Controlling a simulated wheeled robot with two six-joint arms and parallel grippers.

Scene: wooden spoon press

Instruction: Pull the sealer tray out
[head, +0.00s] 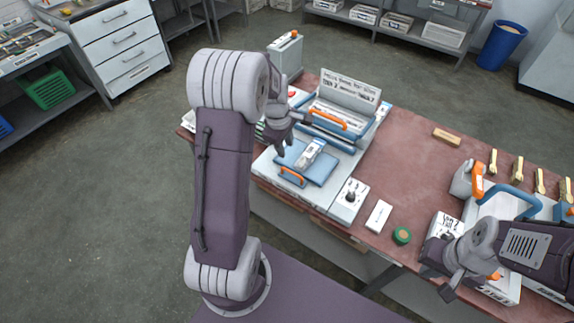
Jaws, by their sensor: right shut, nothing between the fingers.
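The sealer is a white machine (262,172) on the red-brown bench, with its lid (348,93) raised at the back. Its blue tray (322,174) lies at the front and carries a small clear-and-white pack (311,152). An orange handle (292,177) is on the tray's front edge. Another orange handle (328,120) sits on a blue bar behind the tray. My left gripper (279,147) hangs just left of the tray, above the handle and apart from it; its finger gap is unclear. My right gripper (447,290) is shut and empty at the bench's front edge.
A white control box (349,200), a white block (378,216) and a green round tin (402,236) stand right of the sealer. A wooden block (446,137) and several wooden spoons (517,169) lie further right.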

